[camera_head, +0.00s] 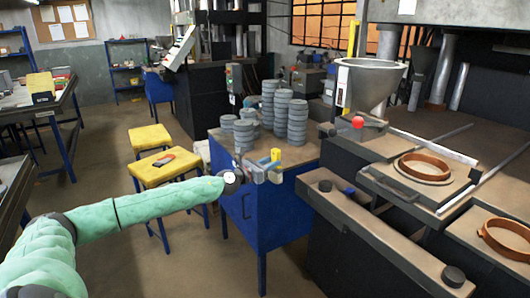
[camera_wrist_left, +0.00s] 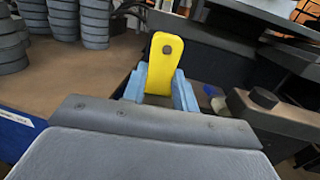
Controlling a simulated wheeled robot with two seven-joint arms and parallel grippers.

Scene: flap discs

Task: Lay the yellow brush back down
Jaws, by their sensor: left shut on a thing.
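The yellow brush (camera_head: 276,155) is held in my left gripper (camera_head: 268,171) above the near right edge of the blue cabinet's top. In the left wrist view my left gripper (camera_wrist_left: 160,90) is shut on the brush's yellow handle (camera_wrist_left: 163,62), which stands up between the two blue-grey fingers and has a dark hole near its tip. The lower part of the brush is hidden by the fingers and the gripper body. My right gripper shows in neither view.
Several stacks of grey discs (camera_head: 297,122) stand on the blue cabinet's (camera_head: 265,215) brown top, behind the gripper. A dark machine with a funnel (camera_head: 370,82) and a red knob (camera_head: 357,122) stands to the right. Yellow stools (camera_head: 150,137) are at left.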

